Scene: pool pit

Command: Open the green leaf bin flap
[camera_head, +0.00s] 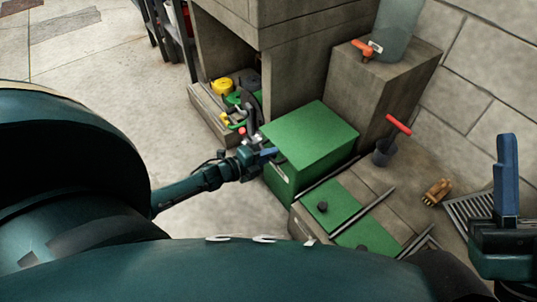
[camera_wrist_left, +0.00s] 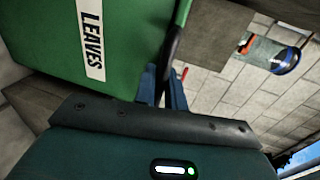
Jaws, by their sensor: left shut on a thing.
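The green leaf bin (camera_head: 312,137) stands against the stone blocks in the head view, its green top looking flat. Its green face with the white LEAVES label (camera_wrist_left: 92,38) fills the upper left of the left wrist view. My left gripper (camera_head: 268,154) is at the bin's left front edge. In the wrist view its blue fingers (camera_wrist_left: 165,88) are shut on a dark curved handle (camera_wrist_left: 173,50) beside the green face. The fingertips' exact contact is partly hidden. My right gripper (camera_head: 506,180) shows a blue finger at the right edge, away from the bin; its opening is unclear.
Two low green lids (camera_head: 331,204) with black knobs lie in front of the bin. A stone block (camera_head: 375,100) carries a clear container (camera_head: 398,28) with an orange tap. A dark cup with a red-handled tool (camera_head: 383,155), a brown glove (camera_head: 437,191) and a floor grate are at right.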

